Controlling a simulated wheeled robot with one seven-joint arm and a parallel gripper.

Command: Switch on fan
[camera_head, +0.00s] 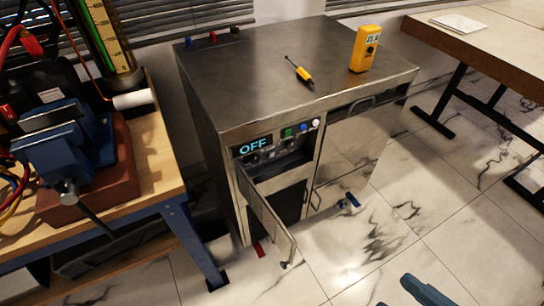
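A metal cabinet (230,85) stands in the middle of the view. A display (253,146) on its front reads OFF in light blue letters. Green, blue and white buttons (302,128) sit in a row to the right of the display, under the top edge. Dark knobs or sockets below the display are too small to tell apart. I cannot make out a fan. Blue-grey parts at the bottom edge look like the fingertips of my gripper (403,294), apart with nothing seen between them. They are in front of the cabinet, to its lower right, away from the buttons.
A narrow cabinet door (268,215) hangs open below the display. A yellow meter (365,48) and a yellow-black tool (300,72) are on the cabinet top. A workbench with a blue vise (62,150) stands left, a table (490,38) right. The marble floor in front is mostly clear.

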